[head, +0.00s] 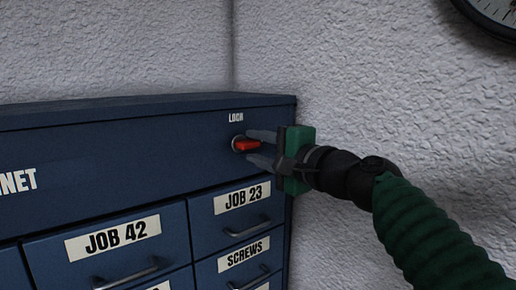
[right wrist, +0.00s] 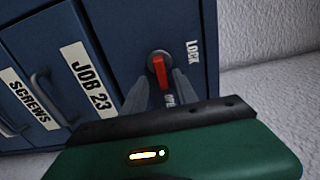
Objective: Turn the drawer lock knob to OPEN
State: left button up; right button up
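The red lock knob (head: 246,145) sits on a round metal plate on the blue cabinet's upper front panel. Its bar lies about level in the head view, pointing right. In the right wrist view the knob (right wrist: 160,70) points down toward a partly hidden label starting "OPE" (right wrist: 168,100); the LOCK label (right wrist: 193,50) is at its side. In the head view LOCK (head: 236,118) is above the knob. My right gripper (head: 262,147) is open, one finger above and one below the bar's end, with gaps visible in the wrist view (right wrist: 160,90). My left gripper is not in view.
The blue cabinet (head: 100,165) has labelled drawers below, including JOB 42 (head: 112,238), JOB 23 (head: 242,198) and SCREWS (head: 244,254), with protruding handles. A white textured wall (head: 370,80) stands close behind and right. A clock (head: 490,15) hangs at top right.

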jog(key=b+v, duration=0.6)
jog(key=v, duration=1)
jog(key=shift+s+d, duration=0.3)
